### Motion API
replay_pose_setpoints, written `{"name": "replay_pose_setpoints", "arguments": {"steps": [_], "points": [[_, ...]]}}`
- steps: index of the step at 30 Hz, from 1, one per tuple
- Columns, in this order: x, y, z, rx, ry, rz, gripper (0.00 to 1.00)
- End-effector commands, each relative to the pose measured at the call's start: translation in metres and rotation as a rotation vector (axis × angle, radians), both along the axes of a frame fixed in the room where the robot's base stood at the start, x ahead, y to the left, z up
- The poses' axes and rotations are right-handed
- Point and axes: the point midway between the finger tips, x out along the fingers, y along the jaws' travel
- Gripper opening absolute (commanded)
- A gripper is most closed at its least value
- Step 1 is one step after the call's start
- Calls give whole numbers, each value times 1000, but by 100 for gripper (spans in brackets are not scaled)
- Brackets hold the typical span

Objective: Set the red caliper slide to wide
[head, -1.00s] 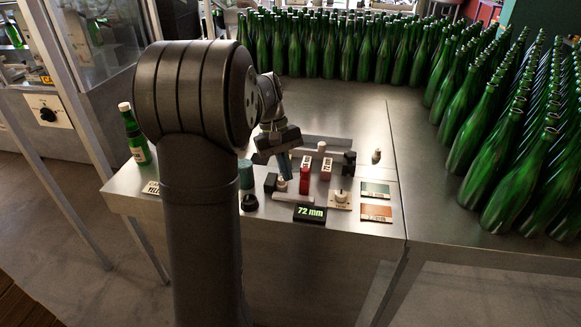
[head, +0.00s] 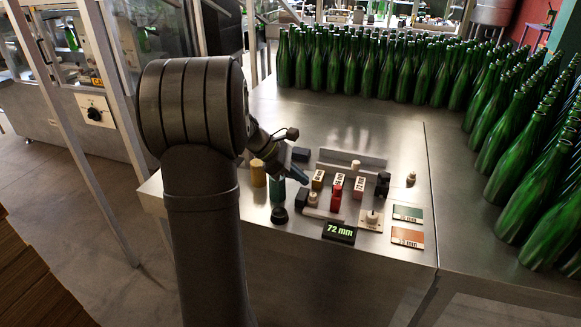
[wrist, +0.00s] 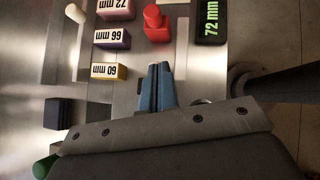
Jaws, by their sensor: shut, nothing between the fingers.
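The red caliper slide (head: 336,197) stands on its gauge rail on the steel table, between a pale knob (head: 313,199) and the dark end block at right. It also shows at the top of the wrist view (wrist: 157,26). The display (head: 339,232) in front reads 72 mm. My gripper (head: 304,179) is shut and empty, above the table to the left of and behind the red slide, apart from it. In the wrist view its blue fingertips (wrist: 156,68) are together, beside the yellow 60 mm block (wrist: 108,72).
Labelled 66 mm (wrist: 112,39) and 72 mm (wrist: 115,9) blocks stand in a row with the yellow one. A dial (head: 371,218) and green (head: 407,213) and orange (head: 407,236) cards lie at right. Green bottles (head: 400,70) crowd the back and right.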

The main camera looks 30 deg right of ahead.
Motion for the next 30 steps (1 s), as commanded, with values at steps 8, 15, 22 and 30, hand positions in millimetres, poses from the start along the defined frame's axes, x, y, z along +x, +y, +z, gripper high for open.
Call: {"name": "replay_pose_setpoints", "arguments": {"steps": [8, 15, 22, 30], "points": [[-22, -38, -23, 0, -2, -4, 0], [-31, -53, -23, 0, 0, -1, 0], [-32, -54, -23, 0, -1, -1, 0], [-39, -64, -23, 0, -1, -4, 0]]}}
